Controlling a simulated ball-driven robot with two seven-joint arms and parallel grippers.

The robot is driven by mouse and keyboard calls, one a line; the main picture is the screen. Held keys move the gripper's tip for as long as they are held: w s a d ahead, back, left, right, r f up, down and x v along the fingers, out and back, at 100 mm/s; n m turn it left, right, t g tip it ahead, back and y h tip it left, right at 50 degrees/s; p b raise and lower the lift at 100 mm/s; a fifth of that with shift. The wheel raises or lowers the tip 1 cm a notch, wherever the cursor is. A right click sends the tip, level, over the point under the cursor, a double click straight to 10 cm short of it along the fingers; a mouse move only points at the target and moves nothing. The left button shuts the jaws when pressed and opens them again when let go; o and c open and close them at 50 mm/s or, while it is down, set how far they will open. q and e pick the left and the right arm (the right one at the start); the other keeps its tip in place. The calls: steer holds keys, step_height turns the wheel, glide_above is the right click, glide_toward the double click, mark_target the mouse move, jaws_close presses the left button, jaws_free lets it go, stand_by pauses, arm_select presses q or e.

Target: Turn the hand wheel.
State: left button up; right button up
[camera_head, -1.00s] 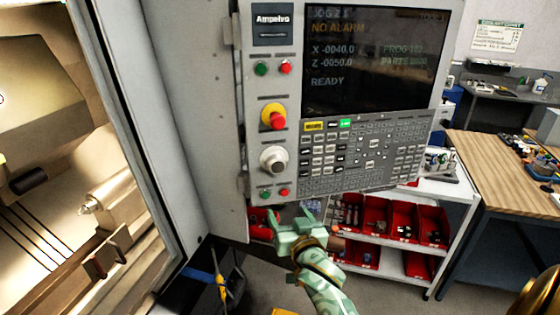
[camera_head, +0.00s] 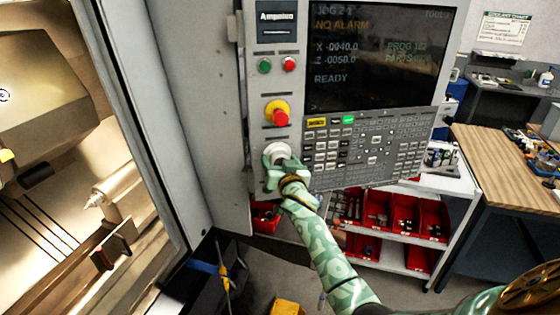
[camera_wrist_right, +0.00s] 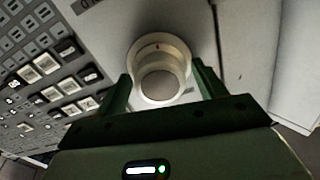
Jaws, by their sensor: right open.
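The hand wheel (camera_head: 277,151) is a round white knob on the grey control panel, below the red emergency stop button. My right gripper (camera_head: 278,167), pale green, is in front of it and hides its lower part. In the right wrist view the hand wheel (camera_wrist_right: 160,72) stands between the two dark green fingers of the open right gripper (camera_wrist_right: 162,92). A gap shows beside the wheel near the fingers, and I cannot tell whether either one touches it. My left gripper is not in view.
The red emergency stop (camera_head: 279,115) sits just above the wheel. The keypad (camera_head: 365,150) and the screen (camera_head: 380,60) are to the right. A cart with red bins (camera_head: 378,212) and a wooden bench (camera_head: 500,165) stand behind. The lathe opening (camera_head: 90,150) is at the left.

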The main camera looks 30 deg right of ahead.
steer(key=shift+w, duration=0.2)
steer(key=c, duration=0.7)
steer(key=shift+n, duration=0.4)
steer(key=n, duration=0.4)
steer(key=shift+p, duration=0.35)
steer(key=n, duration=0.5)
steer(key=shift+n, duration=0.4)
